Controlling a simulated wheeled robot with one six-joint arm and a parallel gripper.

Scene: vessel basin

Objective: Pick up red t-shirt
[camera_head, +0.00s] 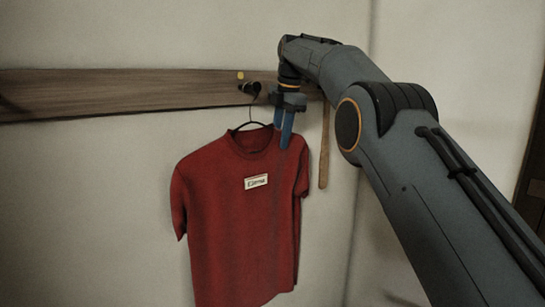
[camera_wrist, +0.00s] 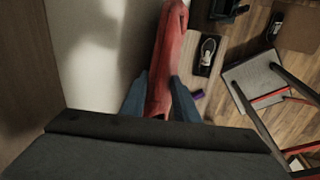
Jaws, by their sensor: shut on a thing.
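The red t-shirt (camera_head: 235,215) hangs on a dark hanger below the wooden wall rail, with a white name label on its chest. My gripper (camera_head: 284,142) points down at the shirt's right shoulder in the head view, its blue fingers shut on the shirt. In the wrist view the red t-shirt (camera_wrist: 168,60) shows edge-on from above, running between the two blue fingers of my gripper (camera_wrist: 160,98). The hanger's hook (camera_head: 251,107) is at the dark peg; whether it still bears on the peg is hard to tell.
The wooden rail (camera_head: 130,92) runs along the wall with a dark peg (camera_head: 250,88). A thin wooden stick (camera_head: 324,145) hangs right of the shirt. Below, the wrist view shows a shoe (camera_wrist: 208,52) and a grey-seated chair (camera_wrist: 262,88) on the wooden floor.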

